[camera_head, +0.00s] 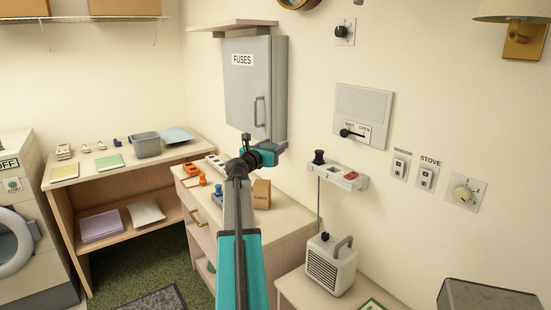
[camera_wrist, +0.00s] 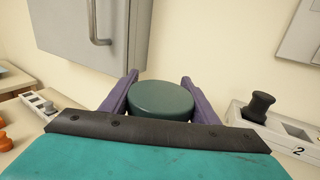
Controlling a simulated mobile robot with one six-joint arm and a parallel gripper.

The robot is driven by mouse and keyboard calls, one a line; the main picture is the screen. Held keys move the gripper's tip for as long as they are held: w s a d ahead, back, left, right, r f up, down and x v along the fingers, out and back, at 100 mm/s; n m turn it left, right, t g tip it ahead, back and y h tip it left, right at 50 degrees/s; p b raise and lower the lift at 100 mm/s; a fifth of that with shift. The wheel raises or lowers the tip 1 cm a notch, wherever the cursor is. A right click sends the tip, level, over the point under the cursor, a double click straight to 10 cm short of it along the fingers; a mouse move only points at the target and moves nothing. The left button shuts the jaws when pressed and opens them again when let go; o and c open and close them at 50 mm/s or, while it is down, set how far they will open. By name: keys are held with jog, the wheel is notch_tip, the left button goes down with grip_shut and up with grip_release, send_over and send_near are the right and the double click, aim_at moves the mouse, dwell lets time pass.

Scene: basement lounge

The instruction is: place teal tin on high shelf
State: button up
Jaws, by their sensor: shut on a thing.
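The teal tin (camera_wrist: 160,101) is round, dark green-teal and flat-topped. In the wrist view it sits between the two purple fingers of my gripper (camera_wrist: 158,84), which is shut on it. In the head view my gripper (camera_head: 272,149) is in front of the lower part of the grey fuse box, above the drawer cabinet; the tin is hard to make out there. A small high shelf (camera_head: 232,25) is on the wall just above the fuse box, well above my gripper. A wire shelf (camera_head: 75,19) with boxes is at the top left.
The grey fuse box (camera_head: 248,85) has a handle and projects from the wall below the small shelf. A wall rail (camera_head: 338,176) with a black knob is to the right. The cabinet top (camera_head: 275,215) holds orange items and a cardboard box. A heater (camera_head: 331,265) stands lower right.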

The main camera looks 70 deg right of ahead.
jog(key=w+a+r+p, duration=0.2)
jog(key=w+a+r, duration=0.2)
jog(key=r, duration=0.7)
jog(key=w+a+r+n+t+p, duration=0.15)
jog(key=w+a+r, duration=0.35)
jog(key=r, duration=0.5)
jog(key=w+a+r+m+p, duration=0.1)
jog(key=w+a+r+p, duration=0.25)
jog(key=r, duration=0.75)
jog(key=w+a+r+n+t+p, duration=0.1)
jog(key=w+a+r+p, duration=0.1)
jog(key=a+r, duration=0.7)
jog(key=w+a+r+n+t+p, duration=0.1)
jog(key=w+a+r+t+p, duration=0.1)
jog(key=a+r, duration=0.8)
notch_tip(320, 180, up, 7)
jog(key=shift+w+f+n+p, duration=0.1)
jog(key=shift+w+n+p, duration=0.25)
jog(key=shift+w+p, duration=0.3)
jog(key=shift+d, duration=0.15)
